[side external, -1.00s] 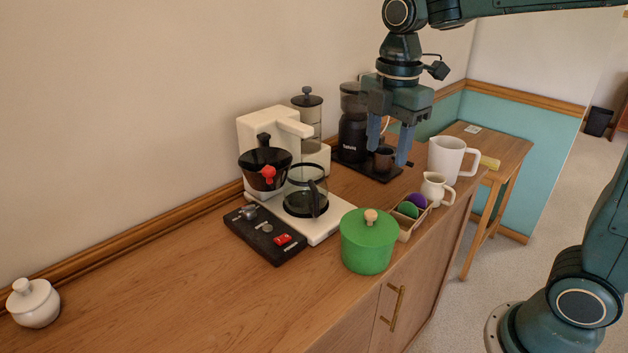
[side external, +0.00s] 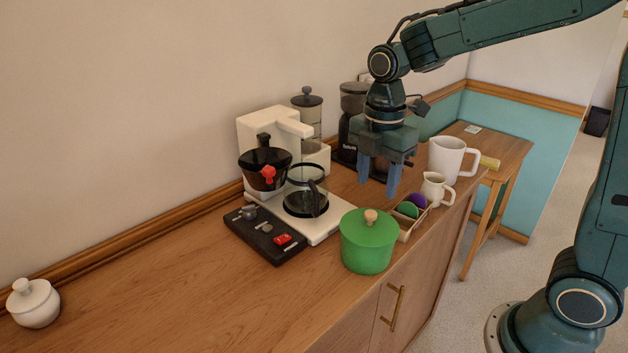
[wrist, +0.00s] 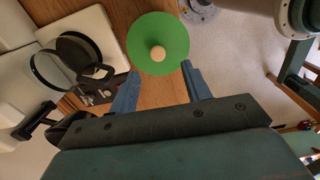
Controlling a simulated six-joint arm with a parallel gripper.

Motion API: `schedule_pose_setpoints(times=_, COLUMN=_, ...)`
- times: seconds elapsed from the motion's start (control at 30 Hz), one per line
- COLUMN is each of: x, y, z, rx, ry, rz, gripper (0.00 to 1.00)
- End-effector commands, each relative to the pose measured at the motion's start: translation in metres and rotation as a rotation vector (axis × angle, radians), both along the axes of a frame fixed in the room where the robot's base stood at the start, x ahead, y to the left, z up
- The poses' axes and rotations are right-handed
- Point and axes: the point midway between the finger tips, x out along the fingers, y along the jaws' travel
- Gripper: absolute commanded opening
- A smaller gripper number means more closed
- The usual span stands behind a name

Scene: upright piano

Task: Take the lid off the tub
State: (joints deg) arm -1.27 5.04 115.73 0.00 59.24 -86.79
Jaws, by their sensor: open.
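The green tub (side external: 367,248) stands upright at the front edge of the wooden sideboard. Its green lid (side external: 369,228) is on it, with a pale wooden knob (side external: 370,215) on top. The wrist view shows the lid (wrist: 146,38) from above, with the knob (wrist: 158,54) near its middle. My gripper (side external: 377,190) is open and empty, pointing down, above and behind the tub in the side view. In the wrist view my gripper's blue fingers (wrist: 160,85) are spread apart, and the knob appears beyond the gap between them. Nothing touches the tub.
A small tray (side external: 406,226) with coloured balls sits right beside the tub. A small white jug (side external: 436,190) and larger white pitcher (side external: 450,158) stand behind it. A coffee maker (side external: 262,140) with a glass carafe (side external: 306,192) is to the left. The sideboard's near left (side external: 190,290) is clear.

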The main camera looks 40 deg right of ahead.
Motion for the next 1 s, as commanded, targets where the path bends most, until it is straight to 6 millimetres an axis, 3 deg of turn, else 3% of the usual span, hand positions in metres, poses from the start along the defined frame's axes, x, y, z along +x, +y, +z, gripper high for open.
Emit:
schedule_pose_setpoints(times=0.13, x=0.000, y=0.000, z=-0.014, rx=0.000, ry=0.001, rz=0.000, gripper=0.48)
schedule_pose_setpoints(times=0.57, x=0.000, y=0.000, z=-0.026, rx=0.000, ry=0.003, rz=0.000, gripper=0.48)
schedule_pose_setpoints(times=1.0, x=0.004, y=0.001, z=-0.069, rx=0.000, ry=0.002, rz=-0.001, gripper=0.48)
